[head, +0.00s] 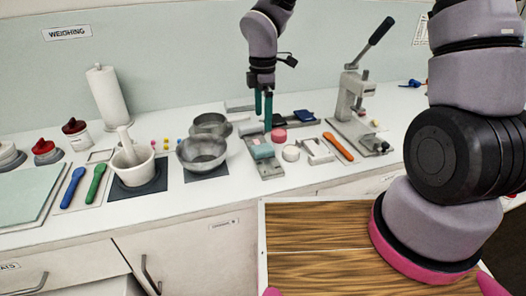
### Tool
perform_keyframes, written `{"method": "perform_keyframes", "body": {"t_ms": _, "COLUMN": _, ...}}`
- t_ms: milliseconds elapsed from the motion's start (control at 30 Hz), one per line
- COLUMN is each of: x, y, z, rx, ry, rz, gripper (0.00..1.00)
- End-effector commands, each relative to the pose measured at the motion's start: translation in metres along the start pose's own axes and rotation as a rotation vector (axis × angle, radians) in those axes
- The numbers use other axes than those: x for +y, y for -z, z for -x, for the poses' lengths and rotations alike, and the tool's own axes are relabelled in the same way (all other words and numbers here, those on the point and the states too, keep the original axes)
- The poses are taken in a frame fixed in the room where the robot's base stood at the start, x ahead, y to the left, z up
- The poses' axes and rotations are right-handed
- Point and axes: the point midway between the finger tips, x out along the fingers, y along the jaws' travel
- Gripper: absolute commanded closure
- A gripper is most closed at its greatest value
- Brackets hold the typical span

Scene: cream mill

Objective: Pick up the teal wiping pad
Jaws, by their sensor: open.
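A teal pad (262,151) lies on a small grey holder (270,173) near the middle of the counter. My gripper (263,113) hangs pointing down just behind and above the pad in the picture, with its two teal fingers apart and nothing seen between them. A gap shows between the fingertips and the pad. The pad's upper face is in view, and its underside is hidden.
Close by are a pink round item (279,134), a white ring (291,153), an orange-handled tool (338,147) and a lever press (356,110). Metal bowls (203,153) and a mortar (133,166) stand left. The counter's front strip is clear.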

Motion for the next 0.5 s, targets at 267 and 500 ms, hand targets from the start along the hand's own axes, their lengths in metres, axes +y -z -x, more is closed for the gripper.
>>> {"method": "perform_keyframes", "body": {"t_ms": 267, "x": -0.001, "y": 0.002, "z": -0.041, "rx": 0.002, "ry": 0.007, "rz": 0.015, "gripper": 0.03}}
{"method": "perform_keyframes", "body": {"t_ms": 500, "x": -0.001, "y": 0.002, "z": -0.061, "rx": 0.001, "ry": 0.004, "rz": 0.011, "gripper": 0.03}}
